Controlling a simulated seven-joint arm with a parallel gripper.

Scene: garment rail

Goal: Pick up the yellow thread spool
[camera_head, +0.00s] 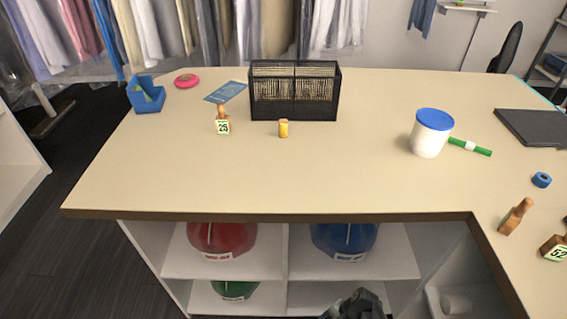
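The yellow thread spool (283,128) stands upright on the beige table (290,180), just in front of the black mesh basket (294,92). It is small, with a yellow body and a paler top. Bare table lies in front of it. My gripper (356,304) shows only as a dark shape at the bottom edge, below the table's front edge and far from the spool. Its fingers cannot be made out.
A wooden stamp marked 25 (222,122) stands left of the spool. Shelves with red (221,238) and blue (345,239) helmets sit below the table edge.

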